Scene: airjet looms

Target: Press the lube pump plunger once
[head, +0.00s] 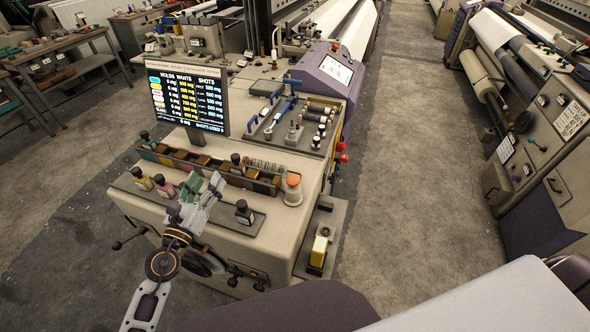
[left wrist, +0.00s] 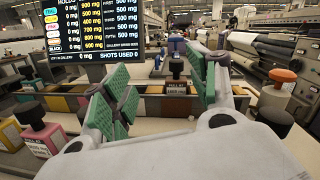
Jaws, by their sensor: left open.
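My left gripper (head: 206,190) is over the front of the beige machine top, its green-padded fingers spread with nothing between them. Small dark-capped bottles, one yellow (head: 143,180), one pink (head: 165,187) and one dark (head: 244,213), stand along the front strip. An orange-topped pump-like thing (head: 293,188) stands right of the gripper; it also shows in the left wrist view (left wrist: 277,88). I cannot tell for sure which is the lube pump.
A screen (head: 188,94) stands behind the gripper. A row of coloured bins (head: 205,168) runs across the machine top. A tool tray (head: 292,127) lies farther back. A yellow block (head: 318,251) sits on a side ledge. The aisle floor (head: 410,150) is clear.

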